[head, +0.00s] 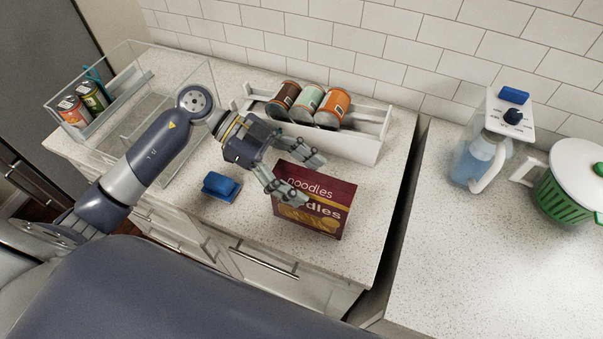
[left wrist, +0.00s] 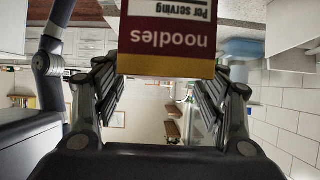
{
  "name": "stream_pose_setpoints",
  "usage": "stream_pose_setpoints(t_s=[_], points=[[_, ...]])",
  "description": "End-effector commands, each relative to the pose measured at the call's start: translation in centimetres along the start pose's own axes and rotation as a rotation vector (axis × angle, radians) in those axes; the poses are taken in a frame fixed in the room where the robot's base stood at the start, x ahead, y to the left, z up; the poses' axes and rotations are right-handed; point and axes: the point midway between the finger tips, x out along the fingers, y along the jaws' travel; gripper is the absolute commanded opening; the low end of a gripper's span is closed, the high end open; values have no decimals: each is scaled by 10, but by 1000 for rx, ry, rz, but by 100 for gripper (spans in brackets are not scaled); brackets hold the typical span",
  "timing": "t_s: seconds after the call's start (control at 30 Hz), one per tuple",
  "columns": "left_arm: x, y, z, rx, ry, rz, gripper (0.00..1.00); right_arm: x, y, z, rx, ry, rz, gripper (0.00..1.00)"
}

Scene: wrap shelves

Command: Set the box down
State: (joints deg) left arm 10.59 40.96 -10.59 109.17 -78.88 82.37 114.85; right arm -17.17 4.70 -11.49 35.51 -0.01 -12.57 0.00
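A dark red noodle box (head: 325,211) with yellow print is upright at the front right of the left counter. I cannot tell whether its base touches the counter. My left gripper (head: 309,180) comes in from the left, with one finger across the box's front and the other behind it. My right gripper is not in view.
A blue object (head: 221,186) lies left of the box. Behind stands a white rack (head: 360,148) with cans (head: 308,103). A clear bin (head: 150,75) is at left. A gap (head: 395,225) separates the right counter, with a blender (head: 480,155) and green pot (head: 568,195).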

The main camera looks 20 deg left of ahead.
Motion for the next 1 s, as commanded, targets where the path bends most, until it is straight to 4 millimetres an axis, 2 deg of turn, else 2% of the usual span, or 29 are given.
stream_pose_setpoints(t_s=[0.17,0.27,0.7,0.83,1.0], points=[[-1,0,-3,1,1,-1,65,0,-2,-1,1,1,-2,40],[-11,-1,0,0,-3,-2,65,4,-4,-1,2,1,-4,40],[-97,-1,1,-1,-4,-3,65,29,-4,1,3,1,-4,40],[-113,0,0,-1,-3,-1,65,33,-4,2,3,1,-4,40],[-121,0,-2,0,-1,0,65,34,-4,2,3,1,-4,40]])
